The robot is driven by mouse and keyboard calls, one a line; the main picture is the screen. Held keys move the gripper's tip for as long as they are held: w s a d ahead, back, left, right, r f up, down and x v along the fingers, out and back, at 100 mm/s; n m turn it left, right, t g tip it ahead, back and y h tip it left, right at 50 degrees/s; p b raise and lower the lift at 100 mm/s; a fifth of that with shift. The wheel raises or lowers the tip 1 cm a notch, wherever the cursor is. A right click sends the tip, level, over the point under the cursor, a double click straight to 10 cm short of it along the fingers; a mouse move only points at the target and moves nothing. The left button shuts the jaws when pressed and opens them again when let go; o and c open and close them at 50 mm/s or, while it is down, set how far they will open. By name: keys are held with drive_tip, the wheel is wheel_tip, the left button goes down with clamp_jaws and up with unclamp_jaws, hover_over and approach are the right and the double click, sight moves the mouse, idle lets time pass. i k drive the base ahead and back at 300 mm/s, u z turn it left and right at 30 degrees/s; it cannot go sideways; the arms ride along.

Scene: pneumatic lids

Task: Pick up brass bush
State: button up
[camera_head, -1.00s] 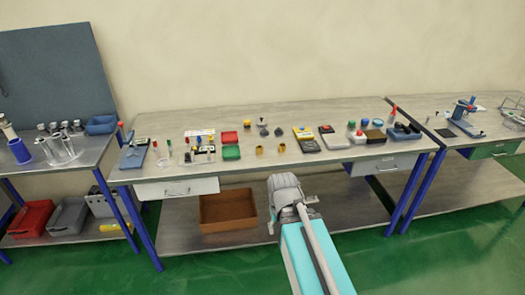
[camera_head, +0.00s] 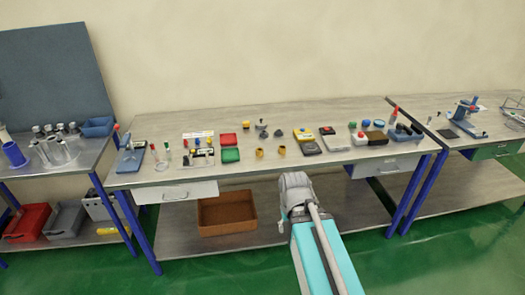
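Two small brass-coloured pieces stand on the middle workbench top (camera_head: 220,168): a left brass bush (camera_head: 259,152) and a right brass bush (camera_head: 281,149). They sit near the front, to the right of the green tray, and are too small to make out in detail. My gripper (camera_head: 283,218) is low in front of the bench, below and apart from the brass pieces. My own arm hides most of it, so its fingers do not show clearly.
A yellow-and-grey box (camera_head: 303,136) stands to the right. A brown bin (camera_head: 228,213) is on the lower shelf. Bare bench top lies along the front edge.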

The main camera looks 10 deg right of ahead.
sight(258, 151)
drive_tip(key=i, duration=0.9)
drive_tip(key=u, duration=0.05)
